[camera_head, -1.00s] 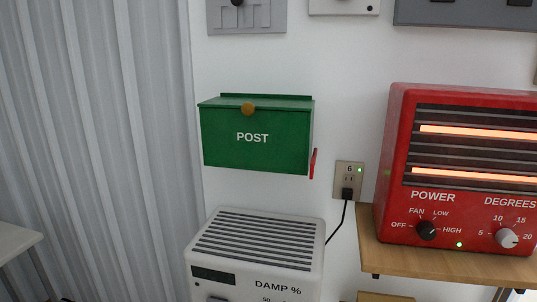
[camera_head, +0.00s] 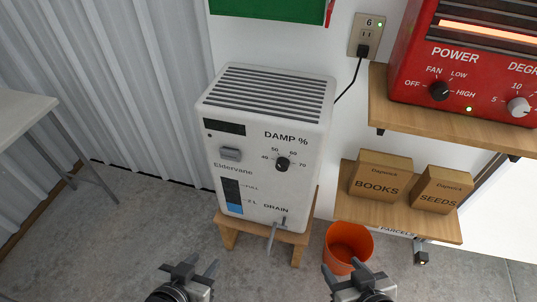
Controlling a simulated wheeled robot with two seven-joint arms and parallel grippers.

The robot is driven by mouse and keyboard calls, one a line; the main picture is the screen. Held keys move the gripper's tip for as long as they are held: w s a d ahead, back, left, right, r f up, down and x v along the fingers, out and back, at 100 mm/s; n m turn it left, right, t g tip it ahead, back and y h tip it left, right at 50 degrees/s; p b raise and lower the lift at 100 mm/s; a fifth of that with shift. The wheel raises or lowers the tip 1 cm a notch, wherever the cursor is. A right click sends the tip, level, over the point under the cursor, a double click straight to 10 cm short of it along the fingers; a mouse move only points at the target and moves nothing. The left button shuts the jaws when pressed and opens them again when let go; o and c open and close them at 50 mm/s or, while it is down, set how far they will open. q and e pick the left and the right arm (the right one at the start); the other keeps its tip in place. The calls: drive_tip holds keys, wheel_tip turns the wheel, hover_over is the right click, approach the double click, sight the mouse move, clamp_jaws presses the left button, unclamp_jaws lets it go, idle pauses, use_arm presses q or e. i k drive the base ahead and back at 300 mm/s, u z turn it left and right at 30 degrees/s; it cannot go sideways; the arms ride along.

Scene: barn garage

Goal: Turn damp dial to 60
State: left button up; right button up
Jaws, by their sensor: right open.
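The damp dial (camera_head: 283,164) is a small dark knob on the front of a white dehumidifier (camera_head: 318,150), below the words DAMP %. Marks 40, 50, 60 and 70 run around its top from left to right. The knob is too small to tell which mark it points at. My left gripper (camera_head: 189,267) is at the bottom of the view, left of and below the dehumidifier, open and empty. My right gripper (camera_head: 343,270) is at the bottom, right of and below the dial, open and empty. Both are apart from the dial.
The dehumidifier stands on a low wooden stand (camera_head: 228,236). An orange bucket (camera_head: 345,240) is beside it, near my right gripper. A shelf with cardboard boxes (camera_head: 380,180) and a red heater (camera_head: 420,90) are to the right. A table (camera_head: 20,112) is at the left.

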sight(283, 163)
drive_tip(key=k, duration=0.5)
drive_tip(key=u, duration=1.8)
drive_tip(key=i, duration=1.1)
drive_tip(key=z, duration=2.25)
drive_tip(key=i, duration=0.35)
drive_tip(key=z, duration=0.05)
